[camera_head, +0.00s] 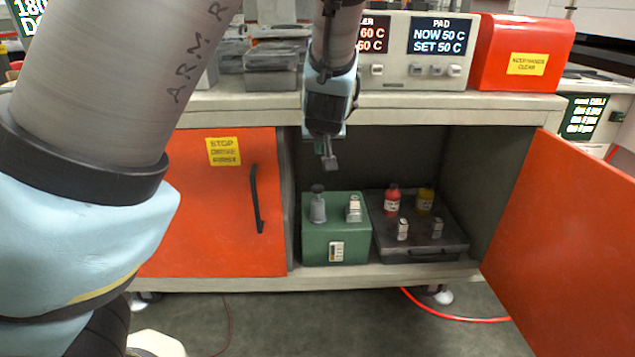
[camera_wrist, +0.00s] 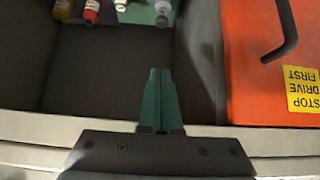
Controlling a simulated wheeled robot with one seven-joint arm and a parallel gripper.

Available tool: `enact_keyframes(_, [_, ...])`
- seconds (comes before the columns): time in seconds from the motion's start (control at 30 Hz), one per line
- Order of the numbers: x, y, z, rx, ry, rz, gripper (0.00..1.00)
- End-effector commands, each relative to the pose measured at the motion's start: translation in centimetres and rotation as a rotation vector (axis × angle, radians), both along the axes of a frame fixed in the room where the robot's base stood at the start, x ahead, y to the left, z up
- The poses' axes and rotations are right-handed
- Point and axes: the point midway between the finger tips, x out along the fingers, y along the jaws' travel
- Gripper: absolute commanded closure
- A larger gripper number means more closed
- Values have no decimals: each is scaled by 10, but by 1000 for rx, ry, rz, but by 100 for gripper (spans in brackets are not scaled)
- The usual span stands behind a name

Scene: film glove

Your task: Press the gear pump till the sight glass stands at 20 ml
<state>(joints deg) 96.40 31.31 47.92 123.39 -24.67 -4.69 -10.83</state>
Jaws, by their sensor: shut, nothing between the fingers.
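The gear pump appears to be the green box (camera_head: 318,243) in the open cabinet bay. A grey knob-like piece (camera_head: 318,206) and a small pale fitting (camera_head: 354,208) stand on its top. A small white gauge (camera_head: 336,252) on its front looks like the sight glass; its level is too small to read. My gripper (camera_head: 329,162) is shut and empty, in front of the bay and above the green box, apart from it. In the wrist view my shut fingers (camera_wrist: 160,98) point toward the bay, with the green box (camera_wrist: 136,14) and grey knob-like piece (camera_wrist: 162,12) at the top edge.
A dark tray (camera_head: 420,246) right of the green box holds a red bottle (camera_head: 391,201), a yellow bottle (camera_head: 425,201) and small pale fittings. An orange door (camera_head: 565,230) stands open at right. The left orange door (camera_head: 200,235) is shut. The worktop (camera_head: 430,101) overhangs the bay.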

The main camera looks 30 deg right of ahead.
Motion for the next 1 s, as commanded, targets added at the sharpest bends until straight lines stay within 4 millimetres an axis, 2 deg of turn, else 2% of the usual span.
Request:
enact_keyframes(0.27, [16, -6, -20, 2, 0, 3, 100])
enact_keyframes(1.0, [114, -51, -128, 1, 2, 2, 100])
